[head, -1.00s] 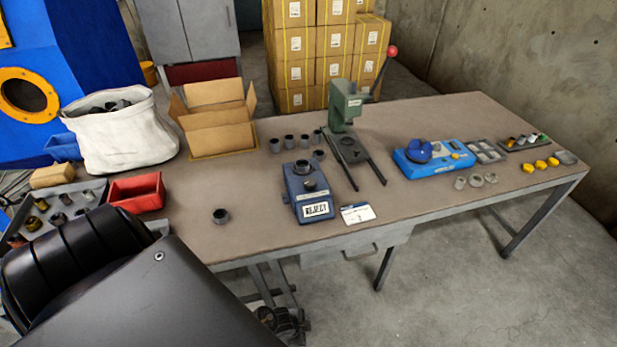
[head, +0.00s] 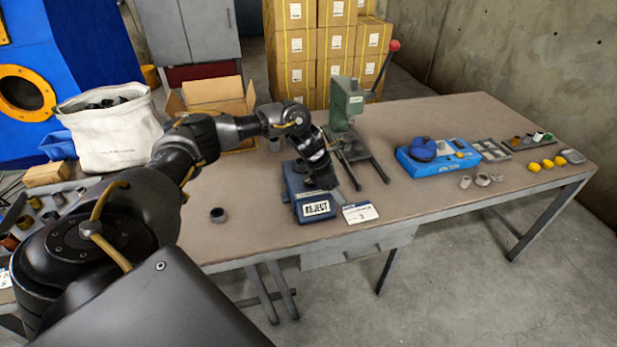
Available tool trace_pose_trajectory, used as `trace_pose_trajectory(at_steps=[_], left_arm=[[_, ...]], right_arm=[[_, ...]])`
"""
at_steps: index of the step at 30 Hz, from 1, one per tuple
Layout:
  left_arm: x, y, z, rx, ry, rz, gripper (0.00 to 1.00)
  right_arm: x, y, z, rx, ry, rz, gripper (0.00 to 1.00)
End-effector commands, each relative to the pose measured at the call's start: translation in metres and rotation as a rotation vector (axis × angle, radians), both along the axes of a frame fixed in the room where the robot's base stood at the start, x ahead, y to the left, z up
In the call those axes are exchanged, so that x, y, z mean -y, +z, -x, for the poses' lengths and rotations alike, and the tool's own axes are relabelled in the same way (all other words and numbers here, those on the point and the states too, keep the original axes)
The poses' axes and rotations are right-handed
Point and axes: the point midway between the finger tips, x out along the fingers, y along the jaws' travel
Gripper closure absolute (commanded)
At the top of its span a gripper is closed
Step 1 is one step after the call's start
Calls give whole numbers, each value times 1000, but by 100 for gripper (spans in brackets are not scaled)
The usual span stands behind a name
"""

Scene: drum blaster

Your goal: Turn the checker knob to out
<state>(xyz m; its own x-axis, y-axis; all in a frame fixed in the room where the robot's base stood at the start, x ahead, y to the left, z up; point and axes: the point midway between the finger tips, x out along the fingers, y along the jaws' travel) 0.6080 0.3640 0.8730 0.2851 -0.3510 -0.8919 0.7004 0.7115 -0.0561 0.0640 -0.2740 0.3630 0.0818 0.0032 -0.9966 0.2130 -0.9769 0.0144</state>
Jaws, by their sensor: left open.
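The checker (head: 296,205) is a dark blue box near the front edge of the table, with a white REJECT label (head: 316,208) on its front. My left arm reaches in from the left, and my left gripper (head: 322,180) is over the top of the checker, pointing down. The gripper is open. It and the wrist hide the knob and most of the checker's top, so I cannot tell whether the fingers touch the knob. My right gripper is not in view.
A green press (head: 347,105) stands just behind the checker. A white card (head: 360,212) lies to its right and a small dark ring (head: 218,214) to its left. A blue fixture (head: 437,157) sits further right. The table front left of the checker is mostly clear.

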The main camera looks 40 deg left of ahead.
Motion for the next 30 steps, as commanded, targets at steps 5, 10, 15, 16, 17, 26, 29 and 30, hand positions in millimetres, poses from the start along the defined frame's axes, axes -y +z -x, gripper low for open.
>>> trace_pose_trajectory(at_steps=[5, 10, 15, 16, 17, 26, 29, 30], left_arm=[[-91, 63, 12, -2, -148, -86, 37], [-127, 93, 28, -5, -213, -93, 37], [-134, 99, 33, -5, -232, -92, 37], [-134, 99, 33, -6, -232, -91, 37], [-134, 98, 32, -6, -232, -91, 37], [-120, 62, 25, -10, -231, -91, 37], [-114, 44, 21, -10, -231, -91, 37], [-111, 37, 19, -9, -231, -91, 37]], right_arm=[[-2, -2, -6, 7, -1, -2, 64], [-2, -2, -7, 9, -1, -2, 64], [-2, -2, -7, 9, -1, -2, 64], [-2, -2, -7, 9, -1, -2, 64], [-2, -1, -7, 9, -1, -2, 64], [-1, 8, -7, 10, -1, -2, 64], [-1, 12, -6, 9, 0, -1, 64], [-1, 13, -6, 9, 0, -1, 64]])
